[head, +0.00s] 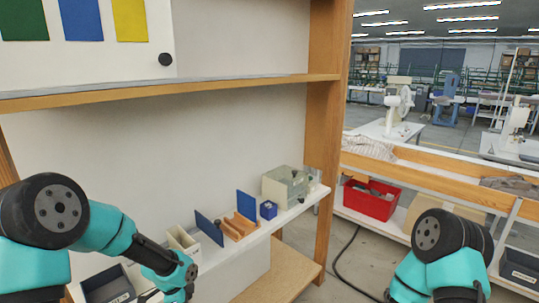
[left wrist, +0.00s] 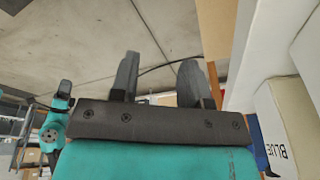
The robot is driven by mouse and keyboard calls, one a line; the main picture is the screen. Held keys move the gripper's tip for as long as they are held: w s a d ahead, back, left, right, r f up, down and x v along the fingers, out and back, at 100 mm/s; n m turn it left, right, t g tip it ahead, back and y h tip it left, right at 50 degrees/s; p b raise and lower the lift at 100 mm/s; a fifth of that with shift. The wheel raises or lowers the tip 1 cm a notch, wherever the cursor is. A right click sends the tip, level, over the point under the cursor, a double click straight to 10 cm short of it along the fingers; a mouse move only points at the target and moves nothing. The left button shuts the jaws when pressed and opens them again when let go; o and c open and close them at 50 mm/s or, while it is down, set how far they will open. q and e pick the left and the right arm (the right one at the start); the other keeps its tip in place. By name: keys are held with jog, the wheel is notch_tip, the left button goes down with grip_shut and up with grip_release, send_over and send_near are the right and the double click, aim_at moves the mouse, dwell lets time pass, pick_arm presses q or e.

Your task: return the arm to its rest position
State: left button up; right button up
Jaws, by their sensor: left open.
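My left arm comes in from the left in the head view, with its teal wrist in front of the low white shelf. The left gripper (left wrist: 161,78) shows in the left wrist view with its two dark fingers apart and nothing between them; grey floor lies behind them. My right arm's teal and black links stand at the lower right of the head view. Its gripper is outside that picture.
The shelf (head: 296,212) holds white bins, a blue panel (head: 209,228), a wooden holder (head: 240,224), a small blue box (head: 268,210) and a grey-green press box (head: 285,186). A wooden post (head: 325,130) stands right of it. A red bin (head: 370,199) sits beyond.

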pick_arm(q)
jog(key=s+d+f+n, duration=0.2)
jog(key=s+f+n, duration=0.6)
jog(key=s, duration=0.2)
jog(key=s+d+f+n+h, duration=0.1)
jog(key=s+f+n, duration=0.8)
jog(key=s, duration=0.1)
jog(key=shift+s+d+h, duration=0.15)
jog(key=shift+d+h, duration=0.15)
jog(key=shift+d, duration=0.05)
jog(key=shift+a+f, duration=0.1)
